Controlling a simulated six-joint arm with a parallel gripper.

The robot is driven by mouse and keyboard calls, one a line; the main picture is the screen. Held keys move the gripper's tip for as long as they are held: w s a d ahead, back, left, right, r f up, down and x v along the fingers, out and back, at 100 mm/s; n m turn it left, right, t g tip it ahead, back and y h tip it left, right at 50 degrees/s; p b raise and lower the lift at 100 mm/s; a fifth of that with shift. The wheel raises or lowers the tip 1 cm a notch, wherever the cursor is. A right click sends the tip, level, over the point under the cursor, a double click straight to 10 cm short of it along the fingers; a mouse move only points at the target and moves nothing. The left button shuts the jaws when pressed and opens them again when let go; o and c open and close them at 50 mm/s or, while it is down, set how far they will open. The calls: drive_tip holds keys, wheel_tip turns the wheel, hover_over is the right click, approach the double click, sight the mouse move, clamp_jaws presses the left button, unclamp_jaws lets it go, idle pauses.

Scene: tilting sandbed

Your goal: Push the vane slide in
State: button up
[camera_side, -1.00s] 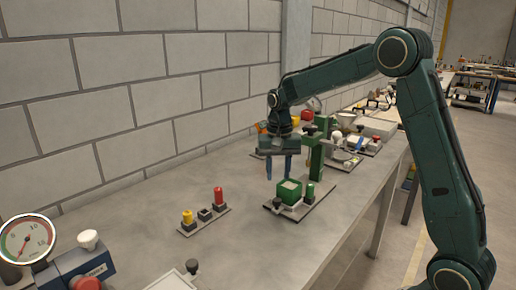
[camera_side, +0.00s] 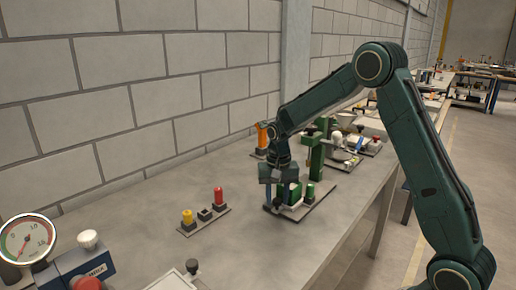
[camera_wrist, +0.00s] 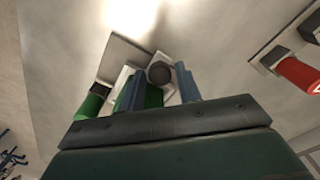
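A green block-shaped unit (camera_side: 280,195) stands on a flat plate (camera_side: 312,207) on the bench, now largely hidden by my gripper. A dark round knob (camera_side: 277,203) sits at its near left side; I cannot tell for sure that it belongs to the vane slide. My gripper (camera_side: 281,203) is low over the unit, its two blue fingers pointing down and apart. In the wrist view, the dark knob (camera_wrist: 160,73) appears between the fingers of my gripper (camera_wrist: 160,82), with green (camera_wrist: 153,97) behind it. Contact with the knob cannot be told.
A green upright post (camera_side: 316,158) and a small green cylinder (camera_side: 310,193) stand close to the right. A strip with yellow and red knobs (camera_side: 204,217) lies to the left. A pressure gauge (camera_side: 26,240) is at front left. Bench between is clear.

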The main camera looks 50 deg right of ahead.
clamp_jaws()
drive_tip(key=d, duration=1.1)
drive_tip(key=shift+d+r, duration=0.1)
drive_tip(key=shift+d, duration=0.25)
unclamp_jaws()
drive_tip(key=shift+a, duration=0.25)
